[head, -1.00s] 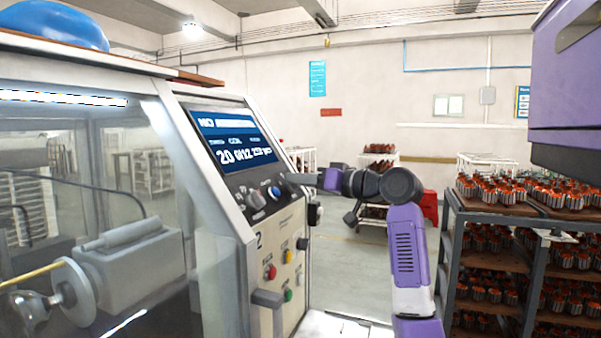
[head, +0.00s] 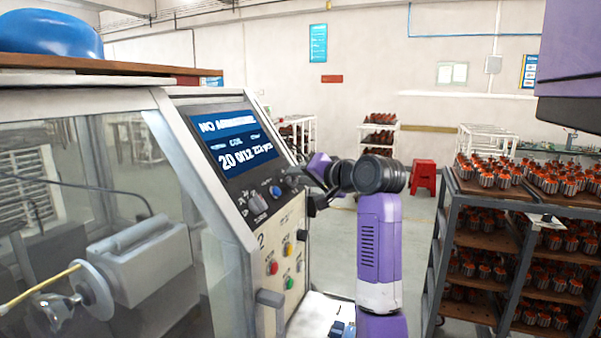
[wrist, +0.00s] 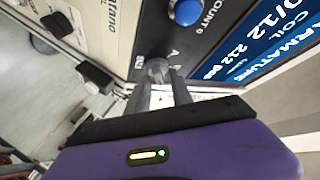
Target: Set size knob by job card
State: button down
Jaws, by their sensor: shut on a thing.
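The winding machine's slanted control panel (head: 232,197) is at the left of centre in the head view. A small grey knob (wrist: 157,68), with partly hidden letter marks beside it, sits on the panel in the wrist view. My gripper (wrist: 157,88) is shut on this knob, one finger on each side. In the head view my gripper (head: 294,180) reaches the panel's right end and hides the knob. A blue button (wrist: 187,12) is beside the held knob. A larger grey knob (head: 257,204) is further left. I cannot make out a job card.
The screen (head: 236,142) above the knobs shows "NO ARMATURE" and numbers. Coloured buttons (head: 273,268) and a jutting grey handle (head: 270,298) are lower on the machine. A rack (head: 446,225) full of armatures stands at right. Open floor lies behind my arm.

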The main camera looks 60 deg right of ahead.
jog(key=shift+f, duration=0.15)
jog(key=c, duration=1.5)
grip_release()
jog(key=b+v, duration=0.2)
jog(key=v, duration=0.5)
jog(key=shift+s+a, duration=0.25)
jog(key=shift+s, duration=0.05)
jog(key=shift+d, duration=0.1)
